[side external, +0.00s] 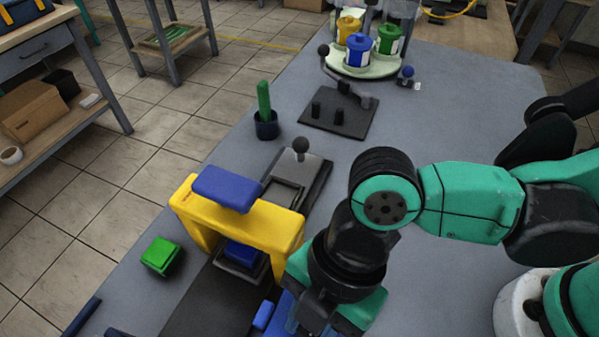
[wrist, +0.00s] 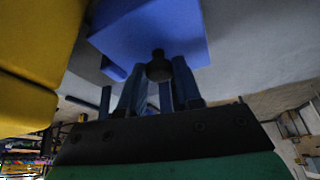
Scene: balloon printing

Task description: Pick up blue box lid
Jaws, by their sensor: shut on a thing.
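The blue box lid (wrist: 150,30) fills the upper middle of the wrist view, with a dark round knob (wrist: 158,67) facing my gripper. My gripper (wrist: 157,85) is shut on this knob, one blue finger on either side of it. In the side view my gripper (side external: 300,318) is at the bottom, right of the yellow arch. There the lid (side external: 283,312) shows only as a blue patch, mostly hidden behind my gripper. I cannot tell whether the lid is lifted clear of what lies under it.
The yellow arch (side external: 270,234), with a blue block (side external: 227,188) on top, stands close to the left of my gripper. A blue piece (side external: 243,252) sits beneath it. A green box (side external: 160,255) lies left. A lever stand (side external: 300,172) and a green-handled pot (side external: 266,122) stand farther back.

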